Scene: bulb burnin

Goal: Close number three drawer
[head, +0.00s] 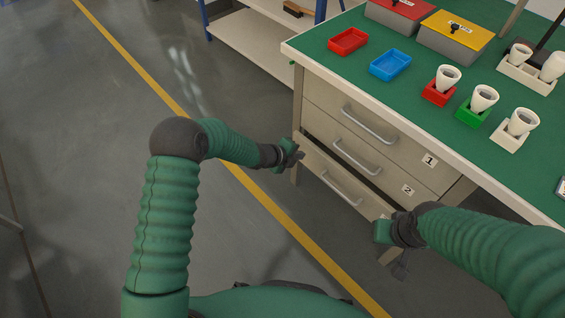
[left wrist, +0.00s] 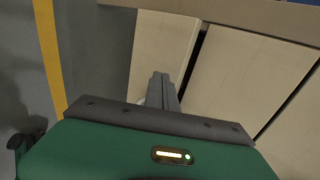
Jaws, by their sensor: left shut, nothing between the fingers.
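The bench's drawer stack has drawer 1 (head: 385,128) on top, drawer 2 (head: 372,160) in the middle and the number three drawer (head: 330,172) at the bottom. The bottom drawer stands out a little, with a dark gap above its front; its number label is hidden. My left gripper (head: 299,154) is shut and empty at the left end of that front. Its fingers also show in the left wrist view (left wrist: 162,88), close against pale drawer panels; contact is unclear. My right gripper (head: 401,265) is near the right end of the bottom drawer, its fingers dark and unclear.
The green bench top (head: 400,95) holds a red tray (head: 348,41), a blue tray (head: 390,64), lidded boxes and several white bulbs in coloured holders. A shelf unit (head: 250,40) stands behind. Floor to the left, with a yellow line (head: 265,200), is clear.

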